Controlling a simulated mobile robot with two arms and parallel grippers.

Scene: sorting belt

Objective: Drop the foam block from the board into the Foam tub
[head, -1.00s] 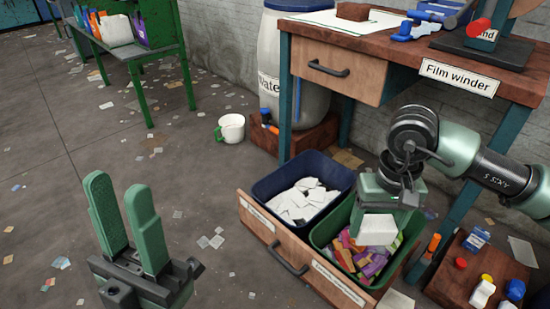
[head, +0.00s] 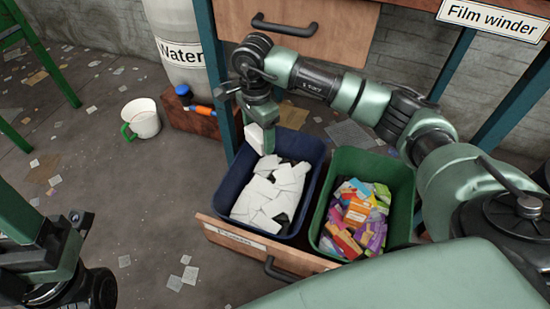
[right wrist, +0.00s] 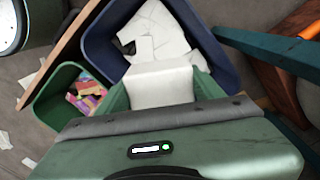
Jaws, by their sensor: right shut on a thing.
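My right gripper (head: 262,120) is shut on a white foam block (head: 256,138). In the head view the block hangs near the back left corner of a blue tub (head: 313,158), which holds several flat white pieces. In the right wrist view the block (right wrist: 160,83) sits between the green fingers, and the blue tub (right wrist: 100,42) with its white pieces shows behind it. The label on the drawer front below the blue tub is too small to read surely. My left gripper (head: 18,215) is partly in view at the left edge, cut off, and its opening does not show.
A green tub (head: 402,188) with colourful small packs stands right of the blue one, in the same pulled-out wooden drawer (head: 222,228). The desk's teal leg (head: 212,75) is close behind my right gripper. A white and green mug (head: 142,120) stands on the littered floor.

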